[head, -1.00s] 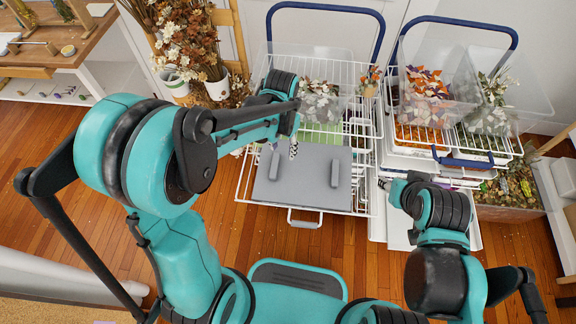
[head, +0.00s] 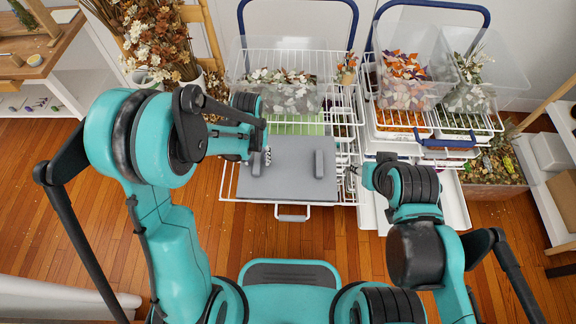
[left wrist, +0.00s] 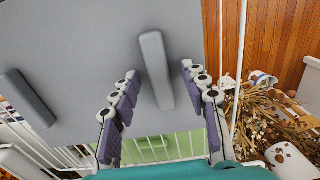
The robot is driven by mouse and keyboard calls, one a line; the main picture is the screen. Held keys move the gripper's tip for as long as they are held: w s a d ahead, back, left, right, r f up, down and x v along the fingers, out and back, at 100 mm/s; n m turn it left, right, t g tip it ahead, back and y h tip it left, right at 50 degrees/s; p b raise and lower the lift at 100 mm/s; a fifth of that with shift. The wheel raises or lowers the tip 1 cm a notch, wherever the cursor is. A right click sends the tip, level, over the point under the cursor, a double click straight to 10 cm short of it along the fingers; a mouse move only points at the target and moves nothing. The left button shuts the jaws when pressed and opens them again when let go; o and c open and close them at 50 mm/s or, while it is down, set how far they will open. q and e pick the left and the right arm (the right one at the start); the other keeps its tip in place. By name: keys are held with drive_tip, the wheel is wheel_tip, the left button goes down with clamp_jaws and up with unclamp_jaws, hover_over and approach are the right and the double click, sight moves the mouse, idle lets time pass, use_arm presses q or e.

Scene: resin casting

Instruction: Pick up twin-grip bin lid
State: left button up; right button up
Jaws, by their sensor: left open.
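The twin-grip bin lid (head: 290,183) is a flat grey panel with two raised bar grips, lying level on a pulled-out white wire drawer. My left gripper (head: 262,157) is at the lid's left grip (head: 256,165). In the left wrist view my left gripper (left wrist: 160,70) is open, with one purple-padded finger on each side of that grip (left wrist: 154,65); contact cannot be told. The lid's other grip (head: 319,164) is free. My right gripper (head: 357,170) is just right of the lid's right edge, too small to tell its jaw state.
A clear bin (head: 278,100) of dried flowers stands behind the lid on the wire rack. More clear bins (head: 415,85) stand on the right rack. A vase of dried flowers (head: 150,45) is at the back left. The wooden floor (head: 85,185) at left is clear.

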use_arm(q)
drive_tip(key=shift+r, duration=0.15)
clamp_jaws()
